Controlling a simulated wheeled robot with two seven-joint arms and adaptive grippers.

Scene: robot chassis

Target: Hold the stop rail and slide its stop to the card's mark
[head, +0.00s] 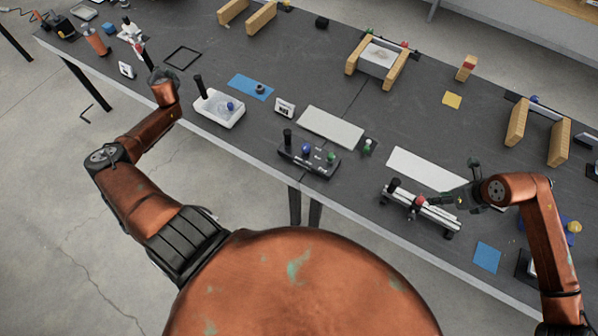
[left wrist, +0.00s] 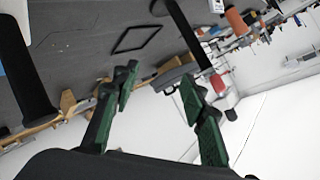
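The stop rail (head: 436,216) is a pale bar on dark end feet at the right front of the table in the head view. My left gripper (head: 157,75) is above the table's front edge at the left. In the left wrist view its green fingers (left wrist: 157,84) are apart and empty. A small white marked card (head: 285,108) stands mid-table; its mark is unreadable.
A black box with coloured knobs (head: 309,158) and a white joystick box (head: 218,108) stand left of the rail. White plates (head: 332,127) (head: 424,171) lie behind. A blue square (head: 487,257) lies right of the rail. Wooden block pairs stand at the back.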

